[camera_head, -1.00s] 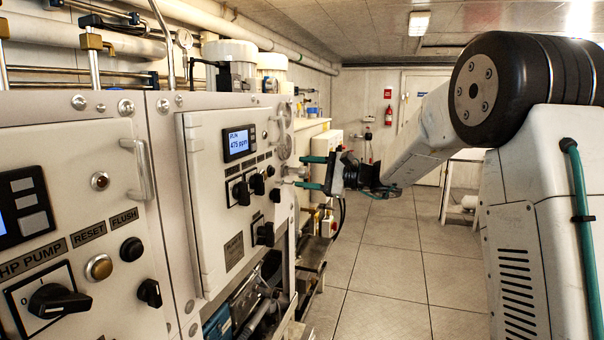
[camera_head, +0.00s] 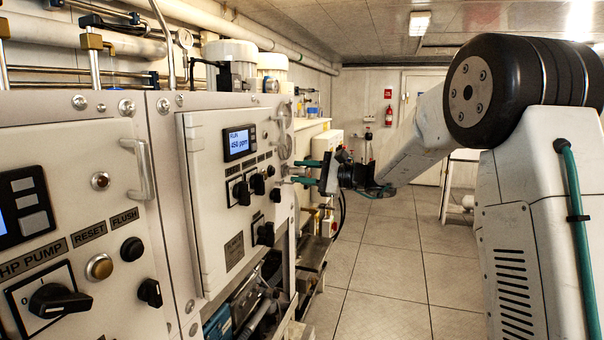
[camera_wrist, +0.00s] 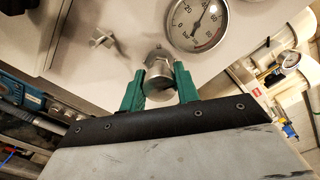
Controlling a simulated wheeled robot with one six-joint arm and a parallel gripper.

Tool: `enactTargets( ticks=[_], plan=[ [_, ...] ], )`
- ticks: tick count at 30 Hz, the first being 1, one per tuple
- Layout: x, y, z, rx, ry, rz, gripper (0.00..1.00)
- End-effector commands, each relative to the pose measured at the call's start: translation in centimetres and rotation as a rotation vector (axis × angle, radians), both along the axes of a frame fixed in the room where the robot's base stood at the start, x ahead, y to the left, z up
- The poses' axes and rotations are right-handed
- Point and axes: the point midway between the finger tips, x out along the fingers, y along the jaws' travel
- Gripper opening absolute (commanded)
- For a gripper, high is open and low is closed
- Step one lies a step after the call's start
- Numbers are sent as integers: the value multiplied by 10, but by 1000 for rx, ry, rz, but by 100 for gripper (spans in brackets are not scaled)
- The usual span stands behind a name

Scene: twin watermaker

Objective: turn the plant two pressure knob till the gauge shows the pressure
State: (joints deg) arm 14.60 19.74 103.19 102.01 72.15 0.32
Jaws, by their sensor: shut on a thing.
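A round metal pressure knob (camera_wrist: 158,72) sticks out of the pale panel in the wrist view. My gripper (camera_wrist: 159,84) has its two green fingers on either side of the knob and is shut on it. The knob's lower part is between the fingers. A round white dial gauge (camera_wrist: 199,24) sits just above and right of the knob, its dark needle pointing up and slightly right; I cannot read an exact value. In the head view my gripper (camera_head: 302,171) reaches the panel's right edge from the right, and the knob is too small to make out.
The plant panel (camera_head: 215,215) carries a display (camera_head: 239,143) reading RUN, 450 ppm, with several black knobs below it. A small metal fitting (camera_wrist: 104,38) is left of the knob. Pipes (camera_wrist: 288,62) stand at the right. The floor (camera_head: 385,260) is clear.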

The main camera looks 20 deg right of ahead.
Motion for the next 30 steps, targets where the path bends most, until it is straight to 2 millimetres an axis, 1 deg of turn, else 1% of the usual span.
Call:
enactTargets(
  ticks=[18,24,30],
  plan=[
    [0,-1,2,255,348,-1,8],
    [0,-1,2,314,427,-2,8],
    [1,-1,2,344,466,-2,8]
  ],
)
